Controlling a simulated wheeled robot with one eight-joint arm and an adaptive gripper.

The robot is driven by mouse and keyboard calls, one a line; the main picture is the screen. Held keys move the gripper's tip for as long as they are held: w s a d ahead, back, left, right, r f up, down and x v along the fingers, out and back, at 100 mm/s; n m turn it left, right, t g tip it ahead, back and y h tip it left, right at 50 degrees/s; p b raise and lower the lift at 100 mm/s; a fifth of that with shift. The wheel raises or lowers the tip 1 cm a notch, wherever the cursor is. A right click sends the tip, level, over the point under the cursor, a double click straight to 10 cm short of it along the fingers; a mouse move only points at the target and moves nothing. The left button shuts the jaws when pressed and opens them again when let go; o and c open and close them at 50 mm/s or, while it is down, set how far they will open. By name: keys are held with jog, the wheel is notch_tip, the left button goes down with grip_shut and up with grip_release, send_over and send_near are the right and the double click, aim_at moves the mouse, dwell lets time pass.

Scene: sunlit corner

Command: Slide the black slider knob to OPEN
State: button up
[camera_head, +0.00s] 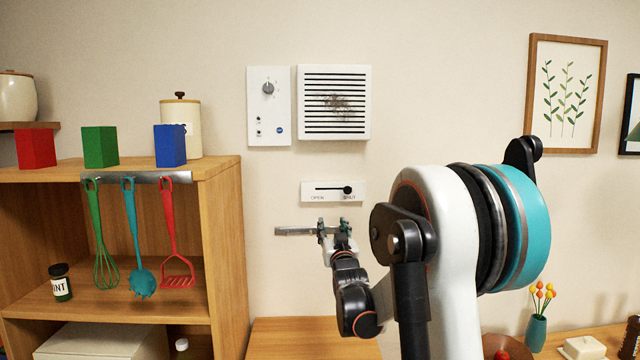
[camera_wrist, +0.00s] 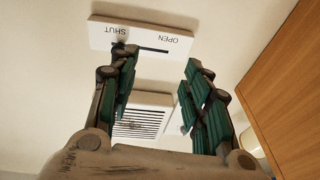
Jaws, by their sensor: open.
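The black slider knob (camera_head: 347,190) is at the right end of its slot, above the word SHUT, on a white wall panel (camera_head: 308,191). OPEN is printed at the left end. My gripper (camera_head: 334,228) is just below the panel in the head view, with its fingers apart. In the wrist view the panel (camera_wrist: 105,36) appears upside down, with SHUT at left and OPEN at right. My open gripper (camera_wrist: 160,62) has its left fingertip overlapping the SHUT end there, so the knob is largely hidden. I cannot tell whether they touch.
A grey bar (camera_head: 295,231) shows left of my gripper below the panel. Above the panel are a vent (camera_head: 334,102) and a dial plate (camera_head: 269,106). A wooden shelf (camera_head: 228,240) with hanging utensils stands at left.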

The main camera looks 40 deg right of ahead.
aim_at(348, 192)
jog(key=s+d+r+t+h+p, duration=0.1)
jog(key=d+r+h, duration=0.1)
jog(key=d, duration=0.5)
jog(key=x, duration=1.3)
jog(key=shift+d+r, duration=0.3)
jog(key=shift+d, duration=0.05)
grip_shut()
